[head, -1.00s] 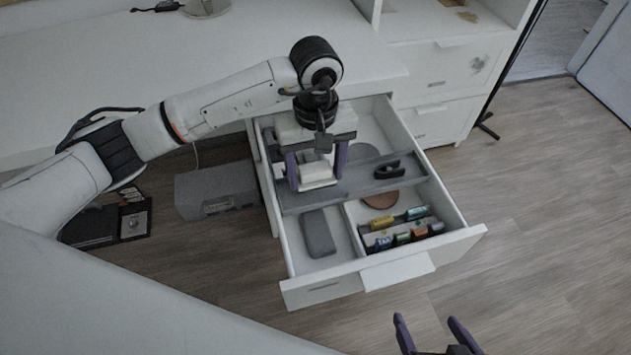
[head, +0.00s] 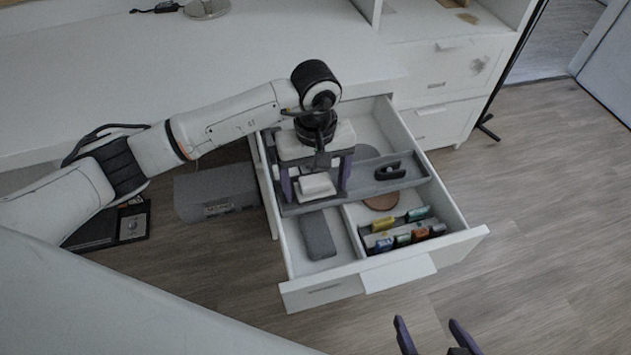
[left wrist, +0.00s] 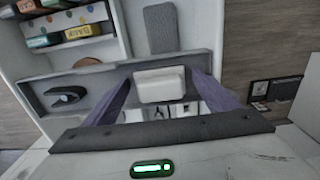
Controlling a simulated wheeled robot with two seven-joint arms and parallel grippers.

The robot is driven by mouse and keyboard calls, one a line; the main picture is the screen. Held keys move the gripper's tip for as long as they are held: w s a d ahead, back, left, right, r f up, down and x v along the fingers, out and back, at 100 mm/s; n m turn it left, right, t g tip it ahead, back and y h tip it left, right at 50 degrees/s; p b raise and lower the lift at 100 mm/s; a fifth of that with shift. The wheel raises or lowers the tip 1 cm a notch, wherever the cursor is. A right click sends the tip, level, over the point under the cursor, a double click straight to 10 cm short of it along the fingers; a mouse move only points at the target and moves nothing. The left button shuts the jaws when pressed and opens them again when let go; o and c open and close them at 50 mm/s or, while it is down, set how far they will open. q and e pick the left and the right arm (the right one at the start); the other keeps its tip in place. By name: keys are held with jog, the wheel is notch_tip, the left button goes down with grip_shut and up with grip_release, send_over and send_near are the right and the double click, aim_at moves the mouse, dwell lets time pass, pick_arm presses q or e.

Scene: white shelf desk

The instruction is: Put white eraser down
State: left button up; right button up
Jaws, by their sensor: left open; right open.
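The white eraser (head: 316,186) rests in the grey tray (head: 357,184) that lies across the open drawer; it also shows in the left wrist view (left wrist: 160,84). My left gripper (head: 315,190) is open above the tray, with its purple fingers on either side of the eraser and apart from it. In the left wrist view the fingers (left wrist: 160,95) stand left and right of the eraser with gaps. My right gripper (head: 433,333) is open and empty at the bottom edge of the head view, in front of the drawer.
The open drawer (head: 325,291) also holds a dark grey block (head: 318,235), several small coloured items (head: 403,236) and a brown disc (head: 381,200). A black object (head: 390,171) sits in the tray's right part. A grey box (head: 216,191) stands left of the drawer.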

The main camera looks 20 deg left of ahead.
aim_at(316, 182)
pick_arm(q)
notch_tip(316, 182, up, 12)
jog(key=p, duration=0.1)
jog(key=shift+r, duration=0.2)
dwell(0.6)
